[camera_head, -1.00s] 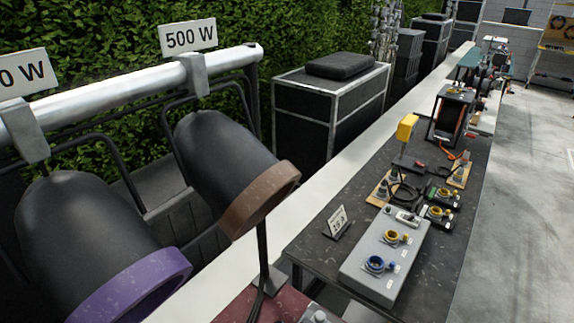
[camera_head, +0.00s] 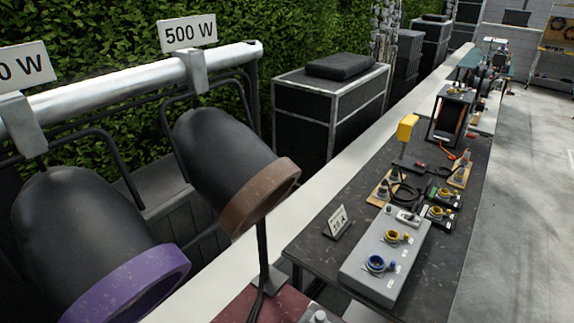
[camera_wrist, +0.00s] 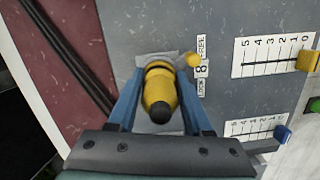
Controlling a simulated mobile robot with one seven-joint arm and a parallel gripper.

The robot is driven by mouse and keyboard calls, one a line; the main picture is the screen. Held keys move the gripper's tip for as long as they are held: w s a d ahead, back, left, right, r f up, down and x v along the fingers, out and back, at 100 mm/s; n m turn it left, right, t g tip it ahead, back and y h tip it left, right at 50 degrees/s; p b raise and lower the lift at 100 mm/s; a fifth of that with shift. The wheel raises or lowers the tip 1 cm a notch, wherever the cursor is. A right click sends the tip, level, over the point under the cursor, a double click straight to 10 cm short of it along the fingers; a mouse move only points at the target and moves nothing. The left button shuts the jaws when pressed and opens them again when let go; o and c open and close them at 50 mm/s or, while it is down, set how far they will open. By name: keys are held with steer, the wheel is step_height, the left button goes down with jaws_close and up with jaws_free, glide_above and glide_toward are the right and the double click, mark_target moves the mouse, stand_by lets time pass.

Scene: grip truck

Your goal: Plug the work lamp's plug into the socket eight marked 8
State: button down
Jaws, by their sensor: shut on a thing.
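In the wrist view the blue fingers of my gripper (camera_wrist: 160,84) are closed on both sides of a yellow plug (camera_wrist: 158,92) with a black rear end. The plug is lined up over the socket beside a white label (camera_wrist: 201,69) that reads 8, with FREE and LOCK at its two ends. A small yellow knob (camera_wrist: 192,60) sits next to the label. The plug hides the socket's mouth, so I cannot tell how deep the plug sits. My gripper is not in the head view. A yellow lamp head (camera_head: 407,127) on a stand shows there on the dark table.
In the wrist view, two slider scales with a yellow knob (camera_wrist: 308,61) and a blue knob (camera_wrist: 282,133) lie to the right. Dark cables (camera_wrist: 68,55) run at the upper left. In the head view, a grey socket box (camera_head: 372,285) stands on the table.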

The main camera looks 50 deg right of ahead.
steer(key=shift+r+p, duration=1.9)
steer(key=shift+r, duration=0.05)
steer(key=shift+f, duration=0.1)
steer(key=shift+f, duration=0.2)
steer(key=shift+f+b, duration=0.2)
steer(key=shift+b, duration=0.1)
steer(key=shift+f, duration=0.3)
steer(key=shift+f+b, duration=1.1)
steer(key=shift+f, duration=0.2)
stand_by(0.8)
jaws_free()
stand_by(0.4)
